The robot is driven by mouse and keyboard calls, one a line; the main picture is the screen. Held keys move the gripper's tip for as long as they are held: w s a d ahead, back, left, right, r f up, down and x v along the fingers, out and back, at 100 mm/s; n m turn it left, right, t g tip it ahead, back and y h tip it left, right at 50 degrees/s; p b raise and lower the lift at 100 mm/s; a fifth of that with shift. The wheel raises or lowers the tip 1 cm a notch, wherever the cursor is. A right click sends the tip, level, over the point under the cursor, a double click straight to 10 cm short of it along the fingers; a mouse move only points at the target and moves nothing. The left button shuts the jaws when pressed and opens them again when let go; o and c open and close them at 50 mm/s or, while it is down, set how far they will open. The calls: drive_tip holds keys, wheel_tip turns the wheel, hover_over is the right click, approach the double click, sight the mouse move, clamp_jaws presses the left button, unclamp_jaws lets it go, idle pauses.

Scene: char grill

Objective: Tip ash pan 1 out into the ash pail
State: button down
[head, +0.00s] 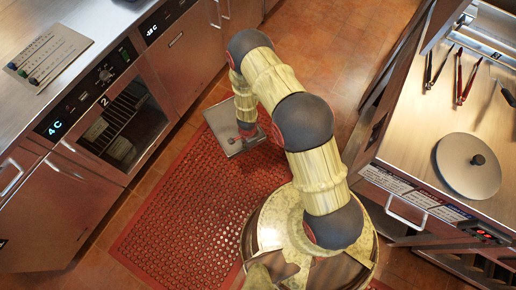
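My gripper (248,129) hangs low at the end of my arm, over the red floor mat, left of the picture's middle. A flat, grey, squarish metal piece (229,143) shows right at the gripper. It looks like a shallow pan, but I cannot tell for sure that it is ash pan 1. The fingers are too small and hidden to tell whether they are open or shut on it. I cannot make out an ash pail in this view.
Steel counters with an oven (116,130) and drawers line the left. A steel worktop (420,130) at right bears tongs (467,78) and a round lid (468,166) with a dark knob. A red perforated mat (185,200) covers the floor between; bare tiles (320,45) lie behind.

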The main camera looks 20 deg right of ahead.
drive_tip(key=w+d+f+m, duration=0.1)
drive_tip(key=d+f+m, duration=0.2)
drive_tip(key=m, duration=0.8)
drive_tip(key=w+d+f+m, duration=0.1)
drive_tip(key=d+f+m, duration=0.2)
drive_tip(key=f+m, duration=0.5)
drive_tip(key=shift+w+m+b, duration=0.25)
drive_tip(key=shift+m+b, duration=0.05)
drive_tip(key=shift+m, duration=1.9)
drive_tip(key=shift+w+d+r+b, duration=0.15)
drive_tip(key=shift+r+b, duration=0.1)
drive_tip(key=shift+b, duration=0.4)
